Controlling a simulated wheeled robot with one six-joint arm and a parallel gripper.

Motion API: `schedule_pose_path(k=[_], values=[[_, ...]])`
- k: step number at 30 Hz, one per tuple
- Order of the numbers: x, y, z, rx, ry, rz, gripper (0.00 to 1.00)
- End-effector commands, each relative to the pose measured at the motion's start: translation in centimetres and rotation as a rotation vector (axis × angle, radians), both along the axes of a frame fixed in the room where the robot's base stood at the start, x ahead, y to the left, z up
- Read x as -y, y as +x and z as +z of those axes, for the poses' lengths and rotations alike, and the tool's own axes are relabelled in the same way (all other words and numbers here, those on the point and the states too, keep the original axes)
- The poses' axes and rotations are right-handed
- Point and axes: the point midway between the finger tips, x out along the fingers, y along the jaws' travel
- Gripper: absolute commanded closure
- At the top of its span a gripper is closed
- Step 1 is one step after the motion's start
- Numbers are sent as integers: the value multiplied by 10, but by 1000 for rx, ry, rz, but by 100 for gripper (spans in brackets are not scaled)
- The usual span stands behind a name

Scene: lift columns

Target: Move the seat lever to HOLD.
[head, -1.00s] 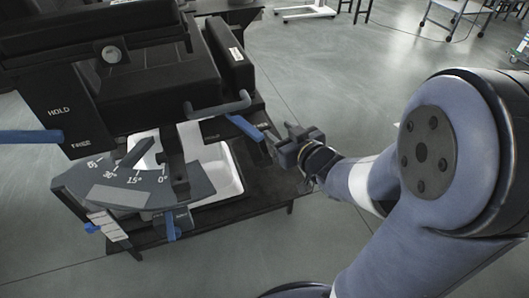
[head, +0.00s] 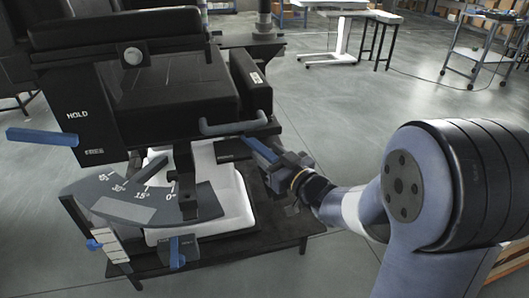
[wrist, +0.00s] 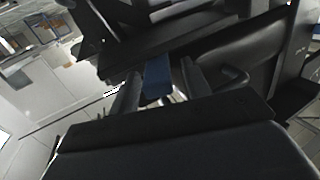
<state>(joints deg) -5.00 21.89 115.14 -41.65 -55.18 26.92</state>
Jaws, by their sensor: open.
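A blue lever (head: 259,148) sticks out at the right side of the black seat (head: 168,92), beside a small dark plate whose lettering I cannot read. My gripper (head: 277,160) is open at this lever's outer end. In the wrist view the lever's blue bar (wrist: 157,76) lies between the two fingers of my gripper (wrist: 158,88), without a clear grip on it. A second blue lever (head: 43,137) sticks out at the left, near a black panel (head: 82,125) marked HOLD above and FREE below; its tip lies at a height between the two words.
A grey angle scale (head: 130,205) with degree marks and a blue knob (head: 176,252) sit below the seat. A grey bent handle (head: 234,126) is close above my gripper. A white tub (head: 235,205) stands on a dark low table (head: 268,240).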

Motion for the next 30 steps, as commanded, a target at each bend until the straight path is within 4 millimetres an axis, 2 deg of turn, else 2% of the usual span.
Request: schedule_pose_path(k=[6, 16, 30], values=[[-13, 17, 0, 0, 0, -1, 55], [-14, 19, 0, 0, 0, -1, 55], [-14, 19, 0, 0, 0, -1, 94]])
